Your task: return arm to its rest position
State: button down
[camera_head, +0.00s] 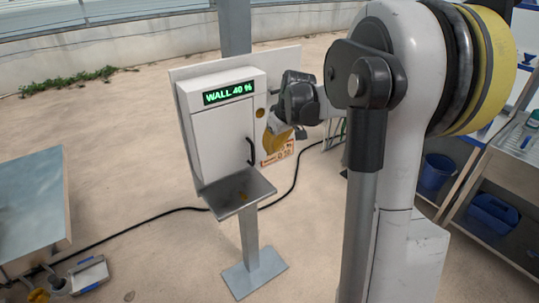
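My arm comes in from the right, and its gripper (291,130) is in front of the right part of the white backboard, beside the control box. The fingers are small and partly hidden by the wrist, so I cannot tell whether they are open or shut. The white box (222,140) has a green display reading "WALL 40 %" and a closed door with a black handle (252,151). A yellow round part (275,143) shows just behind the gripper. I cannot tell whether the gripper touches it.
A metal shelf (240,193) juts out below the box, on a post with a flat base (255,270). A black cable (180,210) crosses the floor. A table (35,200) stands left. A rack with a blue bucket (436,172) and blue crate (493,213) stands right.

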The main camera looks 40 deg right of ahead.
jog(key=s+a+r+b, duration=0.3)
jog(key=s+a, duration=0.2)
jog(key=a, duration=0.3)
jog(key=s+a+f+t+b, duration=0.1)
jog(key=s+a+f+b, duration=0.3)
jog(key=s+a, duration=0.4)
jog(key=s+a+f+m+t+b, duration=0.1)
jog(key=s+a+f+t+b, duration=0.1)
jog(key=s+a+f+b, duration=0.2)
jog(key=s+a+f, duration=0.2)
jog(key=s+a, duration=0.2)
jog(key=s, duration=0.1)
jog(key=shift+s, duration=0.2)
